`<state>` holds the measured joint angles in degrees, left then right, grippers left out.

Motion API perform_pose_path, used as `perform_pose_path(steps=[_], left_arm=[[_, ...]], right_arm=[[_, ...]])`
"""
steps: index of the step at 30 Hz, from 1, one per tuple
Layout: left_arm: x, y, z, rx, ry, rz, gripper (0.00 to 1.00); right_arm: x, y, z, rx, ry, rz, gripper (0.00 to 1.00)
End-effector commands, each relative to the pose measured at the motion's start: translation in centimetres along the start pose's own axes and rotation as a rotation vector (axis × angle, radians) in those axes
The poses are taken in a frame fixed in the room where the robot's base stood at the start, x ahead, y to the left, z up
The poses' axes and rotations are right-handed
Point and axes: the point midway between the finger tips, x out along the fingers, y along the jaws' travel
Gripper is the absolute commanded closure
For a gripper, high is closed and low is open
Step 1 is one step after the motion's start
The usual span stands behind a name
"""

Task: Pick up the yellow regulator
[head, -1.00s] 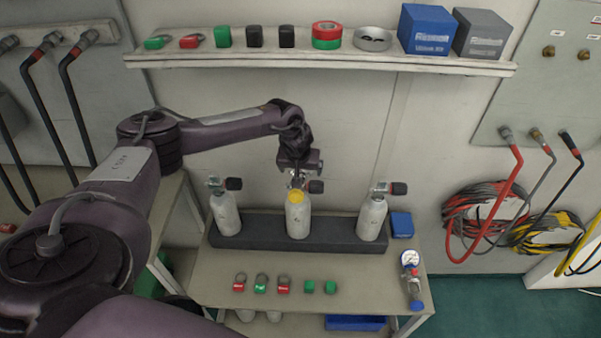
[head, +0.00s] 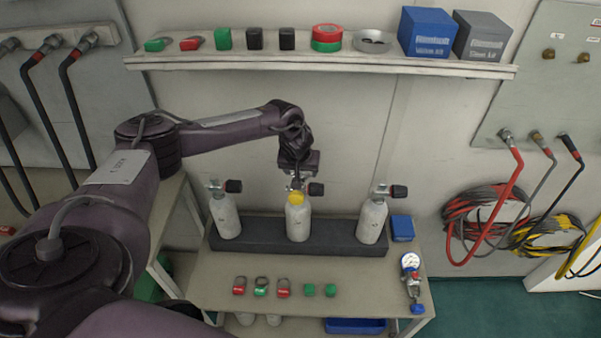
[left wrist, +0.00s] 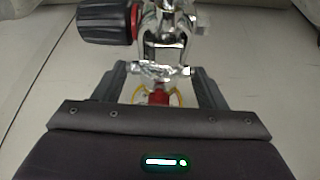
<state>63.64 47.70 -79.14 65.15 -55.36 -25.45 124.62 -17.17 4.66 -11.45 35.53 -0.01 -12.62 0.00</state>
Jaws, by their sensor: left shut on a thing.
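The middle cylinder (head: 298,223) stands upright in the dark rack, with a yellow part, the yellow regulator (head: 295,197), at its top. My left gripper (head: 297,180) reaches down onto it from above. In the left wrist view, the left gripper (left wrist: 162,75) has its two fingers on either side of a chrome crosspiece, shut on the regulator. A red part and the yellow rim of the regulator (left wrist: 174,97) show between the fingers, partly hidden by the gripper body. The cylinder's chrome valve (left wrist: 165,30) and black knob (left wrist: 110,24) are just beyond. My right gripper is out of view.
Two more cylinders (head: 226,217) (head: 372,220) stand in the rack (head: 335,235). A regulator with a gauge and blue cap (head: 412,283) lies at the bench's right. Small red and green tags lie in front. A loaded shelf (head: 320,62) runs above.

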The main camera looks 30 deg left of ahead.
Motion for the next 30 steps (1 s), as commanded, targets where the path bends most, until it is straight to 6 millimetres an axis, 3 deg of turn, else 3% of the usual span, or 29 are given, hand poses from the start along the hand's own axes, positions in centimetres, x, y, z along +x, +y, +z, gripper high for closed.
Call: perform_pose_path(steps=[8,30], left_arm=[[-2.8,0.1,-1.4,-0.001,0.008,0.006,0.78],[-5.0,13.7,4.5,0.002,0.003,0.006,0.78]], right_arm=[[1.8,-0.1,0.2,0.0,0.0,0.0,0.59],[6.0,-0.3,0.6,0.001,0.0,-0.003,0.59]])
